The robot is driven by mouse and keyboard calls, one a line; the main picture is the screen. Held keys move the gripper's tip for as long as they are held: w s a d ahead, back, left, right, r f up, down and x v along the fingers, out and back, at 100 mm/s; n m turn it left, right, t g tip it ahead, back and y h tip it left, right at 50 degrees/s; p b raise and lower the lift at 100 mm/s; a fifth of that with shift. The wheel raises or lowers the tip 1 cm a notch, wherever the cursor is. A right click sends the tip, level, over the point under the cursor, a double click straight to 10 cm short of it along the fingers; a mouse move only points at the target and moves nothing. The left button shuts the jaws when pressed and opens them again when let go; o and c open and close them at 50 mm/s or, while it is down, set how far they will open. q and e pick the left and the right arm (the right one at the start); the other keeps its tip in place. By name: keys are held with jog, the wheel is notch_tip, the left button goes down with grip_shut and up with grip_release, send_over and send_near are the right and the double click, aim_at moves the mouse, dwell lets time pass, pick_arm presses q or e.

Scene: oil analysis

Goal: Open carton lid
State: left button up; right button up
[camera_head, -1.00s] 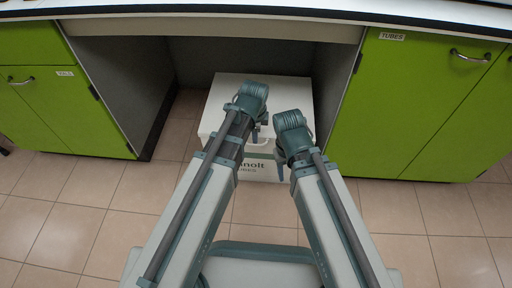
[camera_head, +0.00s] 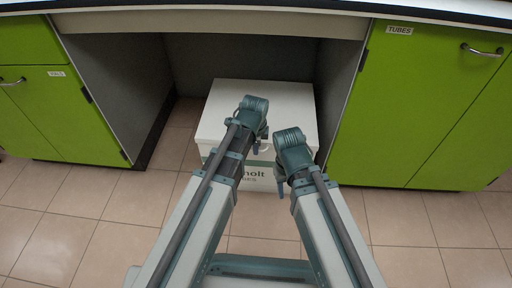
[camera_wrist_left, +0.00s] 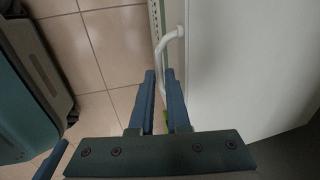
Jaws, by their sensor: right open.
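The white carton (camera_head: 217,113) stands on the floor under the bench, its lid shut. Its front has a green band and dark printed lettering. In the left wrist view, the white lid (camera_wrist_left: 240,70) fills the right side. A white curved handle (camera_wrist_left: 172,36) stands at its edge. My left gripper (camera_wrist_left: 161,74) is at this handle, its fingertips a narrow gap apart; whether they grip it is unclear. In the head view, my left gripper (camera_head: 258,147) covers part of the carton's front edge. My right gripper (camera_head: 280,187) is open and empty, low before the carton's front.
Green cabinets (camera_head: 420,110) stand to the right and left of the knee space (camera_head: 120,85). The bench top (camera_head: 250,10) overhangs the carton. The tiled floor (camera_head: 100,215) is clear in front.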

pick_arm(q)
grip_shut()
dwell(1.0)
